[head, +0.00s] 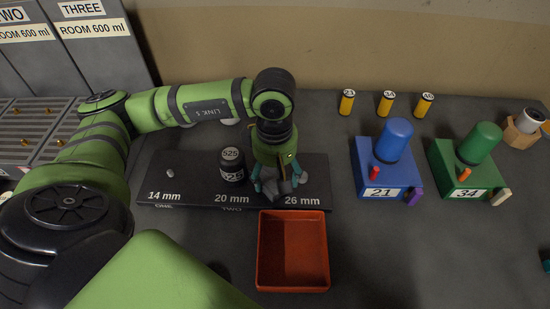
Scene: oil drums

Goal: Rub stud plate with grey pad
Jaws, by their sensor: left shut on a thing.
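The stud plate (190,196) is a long dark plate marked 14 mm, 20 mm and 26 mm. A small pale stud (170,173) stands at the 14 mm place. A black drum (231,165) marked 525 stands at the 20 mm place. The 26 mm stud is hidden. My right gripper is not in view.
An orange-red tray (292,287) lies just in front of the plate. A blue unit (388,180) marked 21 and a green unit (467,180) marked 34 stand to the right. Several yellow cylinders (386,103) stand behind them. Grey cabinets (92,45) are at the left.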

